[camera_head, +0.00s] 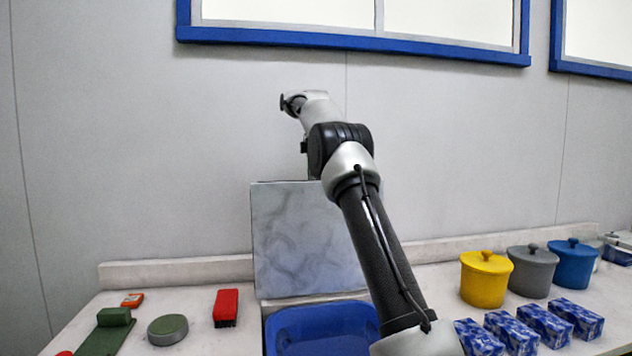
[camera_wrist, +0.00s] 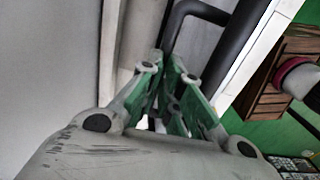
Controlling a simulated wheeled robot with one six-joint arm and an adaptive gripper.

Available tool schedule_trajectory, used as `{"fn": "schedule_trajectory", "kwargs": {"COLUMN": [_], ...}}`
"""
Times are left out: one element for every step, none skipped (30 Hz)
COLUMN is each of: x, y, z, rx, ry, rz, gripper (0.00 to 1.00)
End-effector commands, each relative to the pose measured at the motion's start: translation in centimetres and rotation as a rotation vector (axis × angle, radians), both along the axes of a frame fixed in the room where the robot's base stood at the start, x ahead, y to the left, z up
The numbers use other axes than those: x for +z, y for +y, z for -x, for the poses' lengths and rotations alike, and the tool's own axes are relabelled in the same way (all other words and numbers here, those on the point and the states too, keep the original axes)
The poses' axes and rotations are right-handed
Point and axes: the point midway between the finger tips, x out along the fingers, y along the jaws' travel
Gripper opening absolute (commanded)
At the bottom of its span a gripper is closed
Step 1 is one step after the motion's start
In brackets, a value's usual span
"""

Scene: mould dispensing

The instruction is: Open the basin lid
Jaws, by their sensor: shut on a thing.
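The basin lid (camera_head: 300,240) is a grey marbled panel that stands upright at the back edge of the blue basin (camera_head: 300,315). The basin's blue inside shows in front of it. My arm reaches over the basin to the lid's top edge, and my gripper is hidden there in the head view. In the wrist view my gripper (camera_wrist: 170,65) has its green-padded fingers close together at a dark bent bar, which looks like the lid's handle (camera_wrist: 185,15). The exact contact is partly hidden by the fingers.
Yellow (camera_head: 485,280), grey (camera_head: 532,272) and blue (camera_head: 573,265) lidded pots stand at the right, behind several blue patterned boxes (camera_head: 545,325). A red brush (camera_head: 225,307), a round green tin (camera_head: 167,329) and a green tool (camera_head: 106,335) lie at the left. The wall is close behind.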

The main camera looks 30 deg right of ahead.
Motion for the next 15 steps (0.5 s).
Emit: {"fn": "schedule_trajectory", "kwargs": {"x": [-2.47,-2.46,-2.46,-2.45,-2.45,-2.45,-2.45,-2.45,-2.45,-2.45,-2.45,-2.45,-2.45,-2.44,-2.43], "y": [-0.03,-0.03,-0.04,-0.04,-0.04,-0.04,-0.03,-0.03,-0.02,-0.02,-0.02,-0.02,-0.01,-0.01,0.01], "z": [-0.24,-0.27,-0.29,-0.3,-0.3,-0.29,-0.29,-0.29,-0.29,-0.28,-0.28,-0.28,-0.29,-0.29,-0.28], "rx": [0.001,0.001,0.001,0.001,0.001,0.001,0.001,0.001,0.001,0.001,0.001,0.001,0.001,0.002,0.002], "ry": [0.045,0.045,0.045,0.045,0.045,0.046,0.046,0.046,0.046,0.046,0.046,0.046,0.046,0.046,0.046], "rz": [-0.018,-0.018,-0.018,-0.018,-0.018,-0.018,-0.018,-0.018,-0.018,-0.018,-0.018,-0.018,-0.018,-0.018,-0.018], "gripper": [0.0,0.0,0.0,0.0,0.0,0.0,0.0,0.0,0.0,0.0,0.0,0.0,0.1,0.15,0.23]}}
